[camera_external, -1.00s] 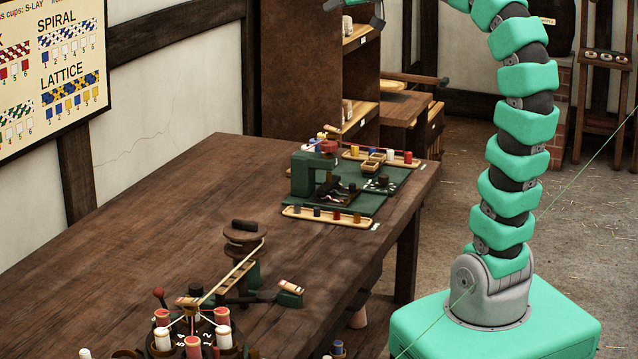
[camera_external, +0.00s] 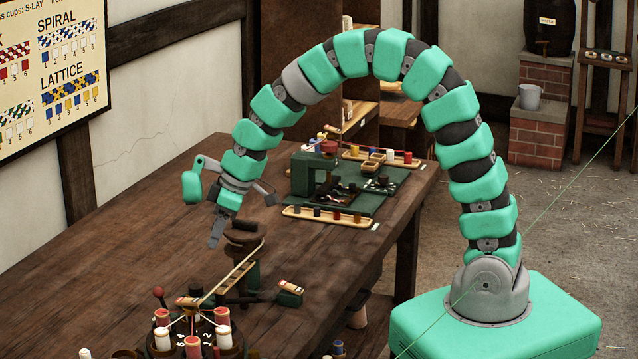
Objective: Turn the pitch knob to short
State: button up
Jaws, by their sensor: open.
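My gripper (camera_external: 221,218) is open and empty. It points down above the table, over and slightly left of a dark wooden drum (camera_external: 244,233) on the near machine. A pale strand runs from the drum along a wooden rail (camera_external: 232,277) to a round bobbin head (camera_external: 195,342) with red and white bobbins. A red ball-ended lever (camera_external: 159,297) stands left of the rail. A small green block with a pale label (camera_external: 290,292) sits to the right. I cannot tell which part is the pitch knob, and no short mark is readable.
A wall chart (camera_external: 50,75) hangs at left. The wooden table (camera_external: 130,225) is clear on its left side.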

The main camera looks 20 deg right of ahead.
aim_at(196, 286)
jog(key=x, duration=1.3)
jog(key=shift+a+f+p, duration=0.15)
jog(key=shift+f+p, duration=0.25)
jog(key=c, duration=1)
